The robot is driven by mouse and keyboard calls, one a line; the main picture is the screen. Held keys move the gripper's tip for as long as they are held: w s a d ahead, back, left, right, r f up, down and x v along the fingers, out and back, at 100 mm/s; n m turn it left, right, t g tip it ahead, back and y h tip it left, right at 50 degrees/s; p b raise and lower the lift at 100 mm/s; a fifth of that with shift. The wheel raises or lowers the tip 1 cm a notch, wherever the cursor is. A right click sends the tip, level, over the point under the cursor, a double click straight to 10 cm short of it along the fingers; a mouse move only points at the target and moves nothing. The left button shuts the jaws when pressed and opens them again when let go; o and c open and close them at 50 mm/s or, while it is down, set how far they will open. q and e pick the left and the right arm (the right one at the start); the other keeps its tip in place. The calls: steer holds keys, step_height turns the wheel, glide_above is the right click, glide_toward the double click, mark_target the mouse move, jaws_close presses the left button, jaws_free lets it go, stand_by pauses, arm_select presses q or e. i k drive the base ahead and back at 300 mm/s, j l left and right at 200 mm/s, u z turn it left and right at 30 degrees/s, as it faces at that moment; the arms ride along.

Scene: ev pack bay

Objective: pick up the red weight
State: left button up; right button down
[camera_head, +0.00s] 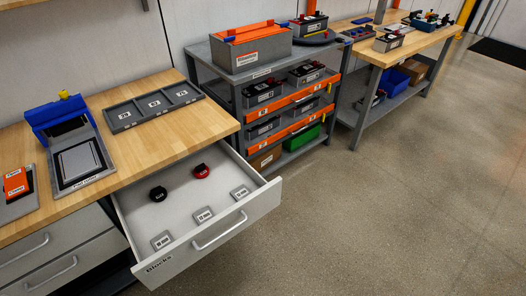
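The red weight (202,171) is a small round red piece with a dark top. It sits inside the open drawer (150,219), near its back under the bench edge. A similar black weight (158,193) sits to its left in the same drawer, apart from it. Neither of my grippers shows in the head view, so nothing is seen holding or touching the red weight.
Several small labelled plates lie along the drawer's front, such as one plate (203,214). The wooden bench (165,137) carries a grey three-slot tray (125,117) and a blue fixture (52,112). A grey shelf cart (238,110) stands beyond. Floor at right is clear.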

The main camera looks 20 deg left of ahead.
mark_target(202, 171)
steer(key=i+l+z, duration=0.2)
steer(key=i+z, duration=0.2)
steer(key=i, duration=0.3)
steer(key=i+z, duration=0.35)
steer(key=i, duration=0.35)
steer(key=i+j+u, duration=0.1)
steer(key=i+u, duration=0.7)
steer(key=u, duration=0.15)
steer(key=i+l+u, duration=0.25)
steer(key=u, duration=0.25)
steer(key=i+u, duration=0.2)
steer(key=u, duration=0.25)
steer(key=i+u, duration=0.15)
steer(key=u, duration=0.25)
steer(key=i+u, duration=0.2)
steer(key=u, duration=0.25)
steer(key=i+l+u, duration=0.15)
steer(key=u, duration=0.3)
